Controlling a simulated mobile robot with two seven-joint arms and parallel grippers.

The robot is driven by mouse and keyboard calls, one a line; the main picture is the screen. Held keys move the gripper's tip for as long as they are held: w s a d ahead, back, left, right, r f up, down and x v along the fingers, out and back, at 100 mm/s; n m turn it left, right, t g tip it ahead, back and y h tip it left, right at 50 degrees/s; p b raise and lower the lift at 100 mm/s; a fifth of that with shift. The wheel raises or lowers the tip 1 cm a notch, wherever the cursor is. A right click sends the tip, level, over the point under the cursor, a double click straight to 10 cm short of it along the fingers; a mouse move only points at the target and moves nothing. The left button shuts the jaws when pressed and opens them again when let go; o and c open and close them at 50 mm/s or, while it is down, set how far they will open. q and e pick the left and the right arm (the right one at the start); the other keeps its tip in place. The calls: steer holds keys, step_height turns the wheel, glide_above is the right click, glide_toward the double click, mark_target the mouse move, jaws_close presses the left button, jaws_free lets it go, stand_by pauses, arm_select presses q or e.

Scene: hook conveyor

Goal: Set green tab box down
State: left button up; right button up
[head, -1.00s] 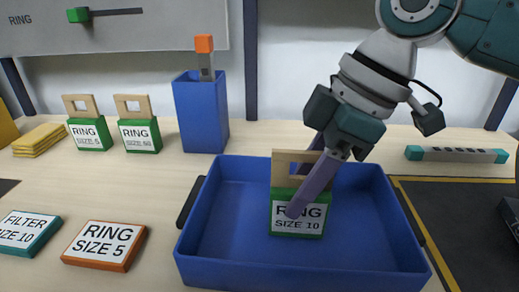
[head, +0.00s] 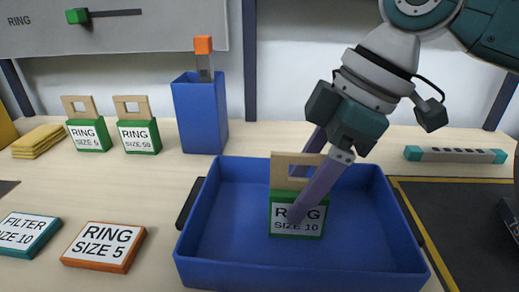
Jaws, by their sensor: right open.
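The green tab box (head: 283,231), labelled RING SIZE 10 with a light wooden loop tab (head: 281,162) on top, stands upright inside the blue tray (head: 300,266). My right gripper (head: 304,170) comes down from the upper right. Its jaws are open, with one finger in front of the box's label and the other behind the tab. The near finger covers part of the label. Whether a finger touches the box I cannot tell. My left gripper is not in view.
Two similar green tab boxes (head: 90,135) (head: 139,136) stand at the back left beside a tall blue bin (head: 202,115). Flat RING SIZE 5 (head: 104,246) and FILTER SIZE 10 (head: 27,232) boxes lie left of the tray. A grey bar with teal ends (head: 455,155) lies at the right.

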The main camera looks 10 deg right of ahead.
steer(key=p+v, duration=0.1)
steer(key=v, duration=0.9)
steer(key=shift+d+r, duration=0.1)
steer(key=shift+r, duration=0.05)
steer(key=shift+d+r, duration=0.2)
steer(key=shift+r, duration=0.25)
stand_by(1.5)
